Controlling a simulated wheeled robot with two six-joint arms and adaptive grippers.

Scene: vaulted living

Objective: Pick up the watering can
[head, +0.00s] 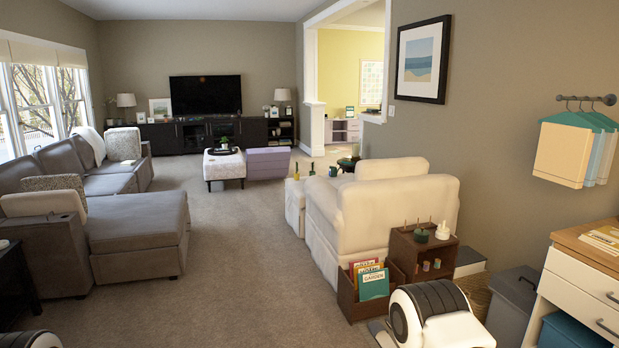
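Neither of my grippers is in view.
The cream armchair (398,205) stands right of the open carpet (235,265). A brown book crate (345,300) is behind it. A grey sectional sofa (140,230) lines the left. A white-fronted cabinet (570,297) and grey bin (511,305) stand at right.

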